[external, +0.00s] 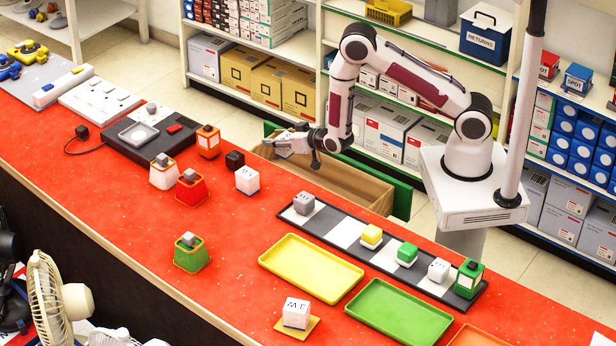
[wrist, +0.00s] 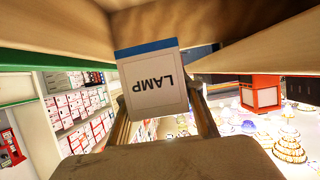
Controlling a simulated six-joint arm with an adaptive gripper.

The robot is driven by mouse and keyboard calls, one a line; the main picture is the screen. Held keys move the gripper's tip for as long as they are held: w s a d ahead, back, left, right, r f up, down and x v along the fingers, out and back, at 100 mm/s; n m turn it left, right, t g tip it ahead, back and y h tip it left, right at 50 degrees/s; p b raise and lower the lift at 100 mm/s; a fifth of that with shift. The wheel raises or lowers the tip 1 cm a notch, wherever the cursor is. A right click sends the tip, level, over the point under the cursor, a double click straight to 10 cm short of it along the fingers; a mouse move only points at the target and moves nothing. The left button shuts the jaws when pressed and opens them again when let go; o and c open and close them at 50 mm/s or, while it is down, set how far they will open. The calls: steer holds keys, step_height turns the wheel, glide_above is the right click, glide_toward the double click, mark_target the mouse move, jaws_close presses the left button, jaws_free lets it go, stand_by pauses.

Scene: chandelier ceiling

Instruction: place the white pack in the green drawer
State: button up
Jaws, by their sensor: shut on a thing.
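The white pack (external: 282,149) has a blue edge and reads LAMP in the wrist view (wrist: 150,82). My gripper (external: 291,146) is shut on it, with a finger on either side in the wrist view (wrist: 165,115). The green drawer (external: 345,186) stands open behind the red counter, with a green front and a bare wooden inside. The gripper and the pack are at the drawer's left end in the external view. Wooden and green drawer edges fill the top of the wrist view. I cannot tell how far the pack is below the rim.
The red counter (external: 225,235) borders the drawer. On it stand a white block (external: 247,180), a small black box (external: 235,160), an orange lantern-like item (external: 208,141) and a grey-and-white strip (external: 343,235) with several blocks. Stocked shelves (external: 260,45) stand behind the drawer.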

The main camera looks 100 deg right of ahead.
mark_target(277, 155)
steer(key=shift+f, duration=0.4)
steer(key=shift+f, duration=2.9)
steer(key=shift+f, duration=0.1)
steer(key=shift+f, duration=2)
steer(key=shift+f, duration=0.1)
steer(key=o, duration=1.1)
